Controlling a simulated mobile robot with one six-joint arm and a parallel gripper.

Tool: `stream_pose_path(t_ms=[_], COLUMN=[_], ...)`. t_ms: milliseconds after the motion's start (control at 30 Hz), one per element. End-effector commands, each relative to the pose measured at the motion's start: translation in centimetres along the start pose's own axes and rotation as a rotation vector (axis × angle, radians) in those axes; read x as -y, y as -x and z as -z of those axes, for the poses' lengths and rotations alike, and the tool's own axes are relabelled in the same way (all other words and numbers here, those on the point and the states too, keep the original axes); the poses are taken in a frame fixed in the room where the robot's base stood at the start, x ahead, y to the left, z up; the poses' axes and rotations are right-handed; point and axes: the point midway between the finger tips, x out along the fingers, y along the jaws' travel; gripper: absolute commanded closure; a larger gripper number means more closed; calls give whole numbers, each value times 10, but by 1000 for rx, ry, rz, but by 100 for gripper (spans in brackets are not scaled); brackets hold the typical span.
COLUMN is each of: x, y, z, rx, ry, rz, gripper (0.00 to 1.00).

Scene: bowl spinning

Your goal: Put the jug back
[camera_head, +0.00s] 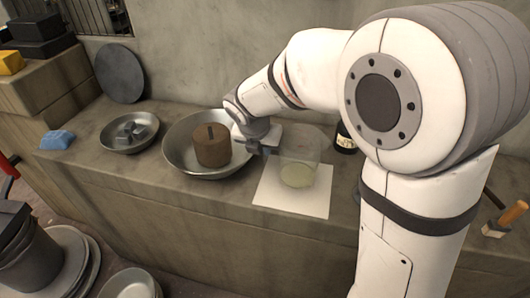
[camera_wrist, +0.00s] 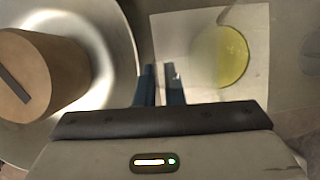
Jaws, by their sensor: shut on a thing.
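The jug (camera_head: 299,152) is clear, with pale yellow liquid low inside. It looks upright over the white sheet (camera_head: 318,206) on the counter; I cannot tell whether its base touches the sheet. My gripper (camera_head: 268,148) is at the jug's left side, shut on it, apparently at the handle, which is hard to make out. In the wrist view my gripper's fingers (camera_wrist: 160,77) are close together, with the jug's yellow liquid (camera_wrist: 222,56) to their right above the white sheet (camera_wrist: 190,30).
A large metal bowl (camera_head: 178,162) holding a brown cylinder (camera_head: 212,148) stands close left of my gripper. A smaller bowl (camera_head: 110,143) with grey pieces and a blue block (camera_head: 57,140) lie farther left. A dark bottle (camera_head: 345,138) stands behind right of the jug.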

Motion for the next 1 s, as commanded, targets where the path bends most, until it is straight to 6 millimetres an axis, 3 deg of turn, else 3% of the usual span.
stream_pose_path(t_ms=[67,400,433,533,767,867,1000], x=[-1,-1,-1,-1,-1,-1,-2], y=[-8,-10,-10,-10,-9,-2,22], z=[4,4,5,4,4,3,3], rx=[0,1,0,0,1,2,4], ry=[1,1,1,1,1,1,1], rz=[-1,-1,-1,-1,-2,-3,-4], gripper=[100,100,90,82,82,82,82])
